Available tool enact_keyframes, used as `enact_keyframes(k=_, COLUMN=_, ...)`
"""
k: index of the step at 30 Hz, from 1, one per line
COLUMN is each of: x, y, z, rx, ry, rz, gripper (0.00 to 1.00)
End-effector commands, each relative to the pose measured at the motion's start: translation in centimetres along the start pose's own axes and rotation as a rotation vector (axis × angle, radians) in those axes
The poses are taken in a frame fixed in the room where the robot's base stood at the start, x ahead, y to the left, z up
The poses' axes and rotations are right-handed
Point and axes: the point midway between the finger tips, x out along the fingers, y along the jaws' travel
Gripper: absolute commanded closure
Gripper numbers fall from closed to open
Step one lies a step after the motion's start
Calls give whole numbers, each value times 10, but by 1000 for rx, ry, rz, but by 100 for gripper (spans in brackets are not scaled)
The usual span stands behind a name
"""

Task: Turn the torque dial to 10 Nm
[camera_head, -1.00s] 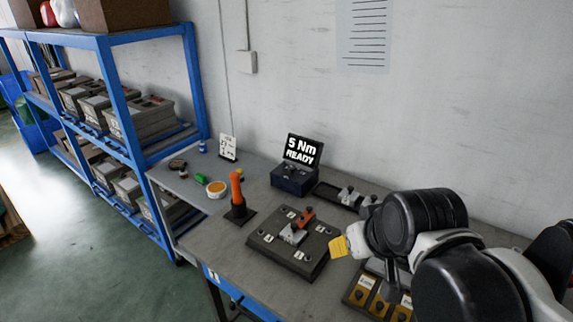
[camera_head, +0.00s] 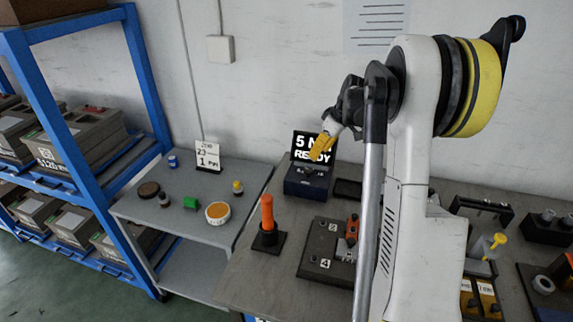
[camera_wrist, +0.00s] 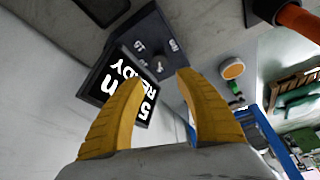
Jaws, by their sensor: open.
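The torque unit is a dark box (camera_head: 305,184) on the bench with a raised screen (camera_head: 303,142) reading 5 Nm READY. My gripper partly covers the screen in the head view. In the wrist view the box (camera_wrist: 172,28) shows tilted, with a small dark dial (camera_wrist: 157,63) on its face and white number marks beside it, too small to read surely. My gripper (camera_head: 322,147) hangs at the front of the screen, above the box. In the wrist view its yellow fingers (camera_wrist: 159,80) are spread, the dial showing beyond the gap, with nothing between them.
An orange-handled tool (camera_head: 267,218) stands in a holder left of the fixture plate (camera_head: 322,262). A blue shelf (camera_head: 147,82) stands further left.

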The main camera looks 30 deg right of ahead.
Motion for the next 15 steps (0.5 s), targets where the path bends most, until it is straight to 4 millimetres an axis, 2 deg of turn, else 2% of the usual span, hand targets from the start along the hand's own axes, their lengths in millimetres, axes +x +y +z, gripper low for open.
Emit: enact_keyframes(k=15, x=91, y=0, z=0, rx=-2, ry=-1, rz=0, gripper=59)
